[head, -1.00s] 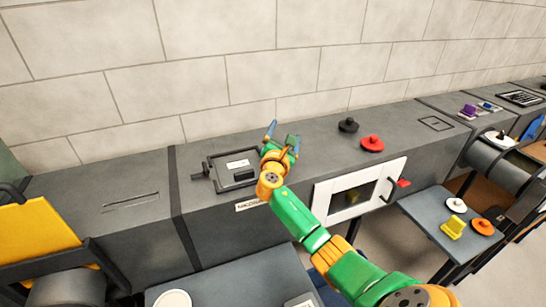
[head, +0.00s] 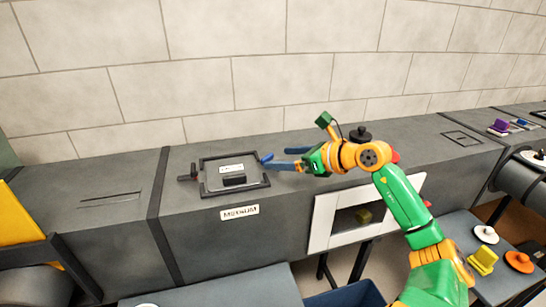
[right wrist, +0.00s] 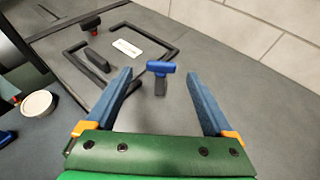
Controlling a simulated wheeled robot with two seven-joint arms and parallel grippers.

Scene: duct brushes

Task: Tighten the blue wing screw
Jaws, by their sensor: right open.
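The blue wing screw (right wrist: 160,69) stands on a dark stem beside the black-framed hatch (right wrist: 76,55) in the right wrist view. In the head view the screw (head: 266,157) is a small blue shape at the right side of the hatch (head: 206,190). My right gripper (right wrist: 158,75) is open, its two blue fingers apart, with the screw framed between the fingertips. I cannot tell whether a finger touches it. In the head view my right gripper (head: 277,159) comes from the right and points left at the screw. My left gripper is out of view.
A black clamp with a red part (head: 188,173) is at the hatch's left side. A black knob (head: 360,134) stands behind my right arm. A white-framed opening (head: 322,222) is in the duct front. Lower trays hold a yellow brush (head: 482,262) and discs.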

